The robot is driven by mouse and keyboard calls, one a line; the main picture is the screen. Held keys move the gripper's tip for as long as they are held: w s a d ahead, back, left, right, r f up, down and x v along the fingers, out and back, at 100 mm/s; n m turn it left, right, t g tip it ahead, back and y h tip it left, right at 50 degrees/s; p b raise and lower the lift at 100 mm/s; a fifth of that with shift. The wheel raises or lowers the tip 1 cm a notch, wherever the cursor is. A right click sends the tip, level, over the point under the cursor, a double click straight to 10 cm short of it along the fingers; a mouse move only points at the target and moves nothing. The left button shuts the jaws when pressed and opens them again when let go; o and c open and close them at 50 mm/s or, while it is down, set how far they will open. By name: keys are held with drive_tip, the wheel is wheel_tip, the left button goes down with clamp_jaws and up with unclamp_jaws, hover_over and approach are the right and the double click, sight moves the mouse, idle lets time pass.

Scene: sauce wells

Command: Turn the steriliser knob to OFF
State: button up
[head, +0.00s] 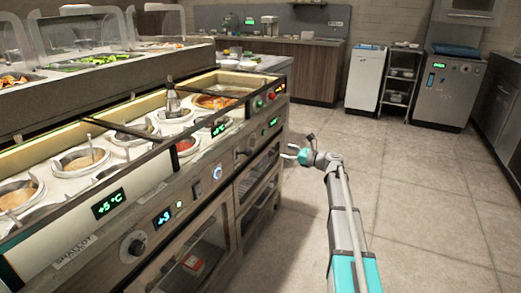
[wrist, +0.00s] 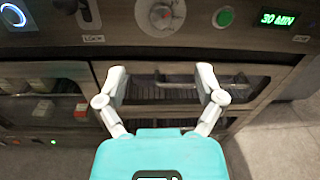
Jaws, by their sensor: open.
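In the head view the same knob seems to be a small dark shape (head: 239,155) on the counter front. My gripper (wrist: 160,70) is open and empty, its two fingers spread below the knob and apart from it. In the head view my gripper (head: 291,151) is just right of the counter front.
A green "30 MIN" display (wrist: 277,18) is right of the green button (wrist: 224,17). The lit blue ring (head: 217,172) and another knob (head: 134,246) are further left on the counter front. Glass-fronted drawers (head: 257,188) are below. The tiled floor right of the counter is clear.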

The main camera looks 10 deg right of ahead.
sight(256, 143)
idle(0.4)
drive_tip(key=x, duration=1.3)
drive_tip(key=shift+w+a, duration=0.25)
drive_tip(key=shift+a, duration=0.05)
